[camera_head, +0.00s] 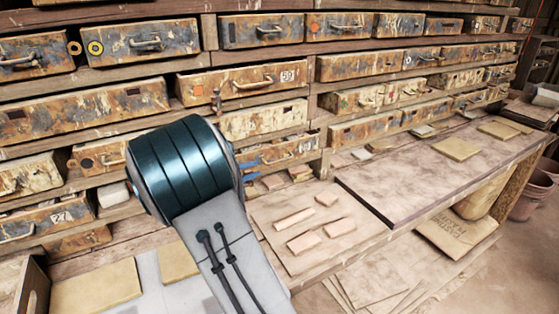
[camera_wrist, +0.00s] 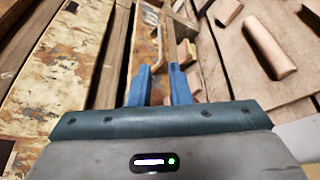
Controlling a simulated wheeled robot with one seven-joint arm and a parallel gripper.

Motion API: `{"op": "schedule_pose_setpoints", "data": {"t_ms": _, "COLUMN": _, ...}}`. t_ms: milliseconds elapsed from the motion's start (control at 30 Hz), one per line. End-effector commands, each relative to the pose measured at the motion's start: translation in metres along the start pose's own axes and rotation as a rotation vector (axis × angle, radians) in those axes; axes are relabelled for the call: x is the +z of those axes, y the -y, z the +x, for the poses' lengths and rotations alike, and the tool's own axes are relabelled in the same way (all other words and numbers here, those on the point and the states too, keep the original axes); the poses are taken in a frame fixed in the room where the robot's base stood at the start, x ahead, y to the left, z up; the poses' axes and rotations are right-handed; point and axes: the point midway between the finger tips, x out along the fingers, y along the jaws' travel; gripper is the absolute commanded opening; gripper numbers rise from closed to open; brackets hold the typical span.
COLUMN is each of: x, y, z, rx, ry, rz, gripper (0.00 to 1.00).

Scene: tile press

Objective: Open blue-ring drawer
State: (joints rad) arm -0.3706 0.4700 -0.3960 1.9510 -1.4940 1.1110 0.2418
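My gripper (camera_wrist: 162,72) has two blue fingers, apart with an empty gap between them in the wrist view. A curved metal handle (camera_wrist: 157,38) on a worn drawer front lies just beyond the fingertips; I cannot tell whether they touch it. In the head view my gripper (camera_head: 250,162) is mostly hidden behind my wrist, with blue fingers at a low, paint-worn drawer (camera_head: 291,149). That drawer's front is partly covered, and I cannot make out a blue ring on it. A small ring mark (camera_head: 407,61) shows on an upper-right drawer, its colour hard to tell.
Rows of similar drawers fill the wooden rack. Pinkish tiles (camera_head: 303,242) lie on the bench below my gripper, and yellowish slabs (camera_head: 456,148) lie farther right. The dark-edged board (camera_head: 420,182) is mostly clear.

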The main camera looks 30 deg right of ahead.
Motion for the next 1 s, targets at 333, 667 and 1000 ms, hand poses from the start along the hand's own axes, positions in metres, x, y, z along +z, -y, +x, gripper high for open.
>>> {"op": "schedule_pose_setpoints", "data": {"t_ms": 333, "x": 0.003, "y": 0.000, "z": 0.074, "rx": -0.005, "ry": 0.004, "rz": -0.002, "gripper": 0.17}}
{"op": "schedule_pose_setpoints", "data": {"t_ms": 667, "x": 0.001, "y": 0.001, "z": 0.118, "rx": -0.004, "ry": 0.000, "rz": 0.001, "gripper": 0.17}}
{"op": "schedule_pose_setpoints", "data": {"t_ms": 1000, "x": 0.001, "y": 0.001, "z": 0.123, "rx": -0.003, "ry": -0.001, "rz": 0.001, "gripper": 0.17}}
